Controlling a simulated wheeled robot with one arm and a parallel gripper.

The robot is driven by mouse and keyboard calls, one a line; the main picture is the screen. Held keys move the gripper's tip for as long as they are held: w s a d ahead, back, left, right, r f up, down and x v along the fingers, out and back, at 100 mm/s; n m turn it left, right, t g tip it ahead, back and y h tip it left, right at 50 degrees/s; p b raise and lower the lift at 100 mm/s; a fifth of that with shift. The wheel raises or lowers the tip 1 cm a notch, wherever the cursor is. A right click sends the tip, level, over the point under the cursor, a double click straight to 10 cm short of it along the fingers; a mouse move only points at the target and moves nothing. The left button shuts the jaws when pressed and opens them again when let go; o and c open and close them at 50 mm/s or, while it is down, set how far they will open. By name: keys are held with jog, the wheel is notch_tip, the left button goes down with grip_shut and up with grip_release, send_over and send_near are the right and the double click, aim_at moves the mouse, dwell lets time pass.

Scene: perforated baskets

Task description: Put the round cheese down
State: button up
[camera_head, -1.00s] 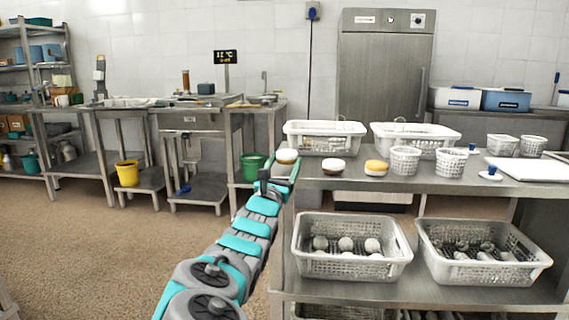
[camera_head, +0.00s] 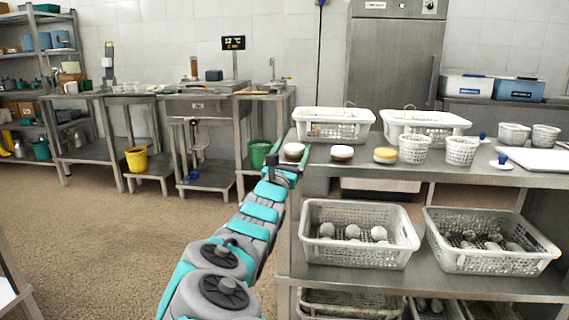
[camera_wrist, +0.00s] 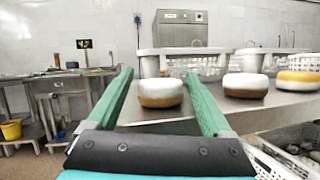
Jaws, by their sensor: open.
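The round cheese (camera_head: 294,151), pale on top with a brown lower side, sits at the left end of the steel table (camera_head: 470,174). It shows in the wrist view (camera_wrist: 160,92) between my green fingers, upright on the tabletop near the front edge. My gripper (camera_wrist: 158,76) is open, with a finger on either side of the cheese and visible gaps between. In the head view my gripper (camera_head: 287,158) is at the table's left corner, partly overlapping the cheese's surroundings.
A similar dark-sided cheese (camera_head: 342,153) and a yellow one (camera_head: 385,155) stand to the right. White perforated baskets (camera_head: 333,125) stand behind and small round ones (camera_head: 414,148) beside them. Filled baskets (camera_head: 360,248) sit on the lower shelf. Floor left of the table is clear.

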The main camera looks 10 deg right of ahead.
jog(key=b+v, duration=0.2)
jog(key=v, duration=0.9)
jog(key=shift+s+r, duration=0.2)
jog(key=shift+s, duration=0.15)
jog(key=shift+a, duration=0.15)
